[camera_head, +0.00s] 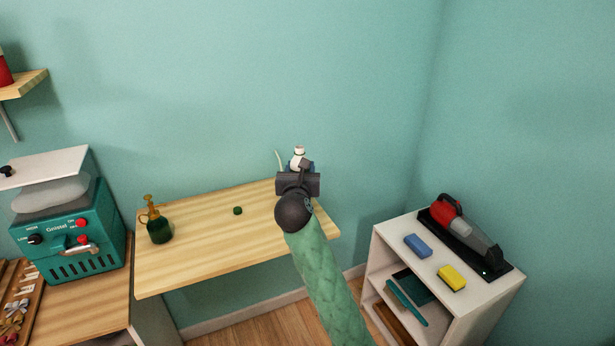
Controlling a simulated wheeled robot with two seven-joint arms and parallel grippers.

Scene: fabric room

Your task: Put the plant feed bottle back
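A white-topped bottle (299,152) shows just beyond my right gripper at the back right of the wooden wall table; it may be the plant feed bottle. A bit of blue shows beside it, and its lower part is hidden by the gripper. My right gripper (298,180), on the green-sleeved arm from below, points away over the table. Its fingers are mostly hidden, so I cannot tell whether it holds the bottle. A small dark green cap-like piece (237,210) lies mid-table. My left gripper is not in view.
A green spray bottle with brass pump (159,229) stands on the left of the wooden table (200,256). A teal machine (70,246) is further left. At right, a white shelf (395,242) holds a hand vacuum (466,232), blue sponge (417,245) and yellow sponge (452,278).

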